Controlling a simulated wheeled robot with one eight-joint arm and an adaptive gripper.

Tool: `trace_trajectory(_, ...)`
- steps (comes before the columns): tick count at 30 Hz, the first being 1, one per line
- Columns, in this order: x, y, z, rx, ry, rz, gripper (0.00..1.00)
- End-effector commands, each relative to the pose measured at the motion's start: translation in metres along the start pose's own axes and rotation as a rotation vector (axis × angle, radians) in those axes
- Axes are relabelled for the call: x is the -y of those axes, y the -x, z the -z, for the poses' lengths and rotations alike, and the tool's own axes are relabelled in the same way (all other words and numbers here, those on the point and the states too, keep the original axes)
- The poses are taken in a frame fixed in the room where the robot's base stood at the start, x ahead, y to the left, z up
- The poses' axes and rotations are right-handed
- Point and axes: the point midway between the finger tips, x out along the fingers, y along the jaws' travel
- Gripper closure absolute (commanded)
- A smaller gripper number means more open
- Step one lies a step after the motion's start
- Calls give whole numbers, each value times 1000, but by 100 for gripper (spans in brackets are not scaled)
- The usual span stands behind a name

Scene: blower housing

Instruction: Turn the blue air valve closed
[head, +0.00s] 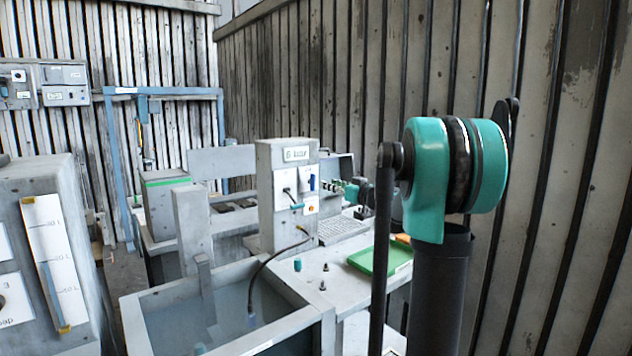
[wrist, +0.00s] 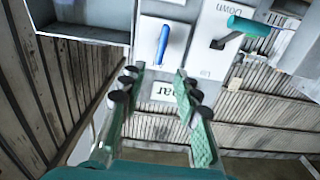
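The blue air valve (wrist: 162,45) is a slim blue handle on a white plate. In the wrist view it runs nearly along the picture's vertical, slightly tilted. My gripper (wrist: 157,75) is open and empty, with one finger on either side of the line to the handle. The handle appears just beyond the fingertips; contact cannot be told. In the head view my gripper (head: 332,186) is just right of the valve.
A teal lever (wrist: 248,26) sits on a neighbouring plate marked "DOWN", right of the valve in the wrist view. A grey open box (wrist: 85,25) is at upper left there. In the head view a water tank (head: 316,318) and a green tray (head: 372,262) stand below the column.

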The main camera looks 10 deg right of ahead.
Motion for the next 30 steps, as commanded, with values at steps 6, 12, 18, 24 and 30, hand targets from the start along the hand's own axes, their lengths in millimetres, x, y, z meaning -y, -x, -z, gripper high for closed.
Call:
trace_trajectory(6, 1, -45, 0, 0, 0, 3, 68)
trace_trajectory(12, 0, -75, 0, 0, 0, 1, 68)
trace_trajectory(18, 0, -90, 0, 0, 0, 1, 68)
trace_trajectory(24, 0, -92, 0, 0, 0, 0, 68)
trace_trajectory(30, 0, -92, 0, 0, 0, 0, 78)
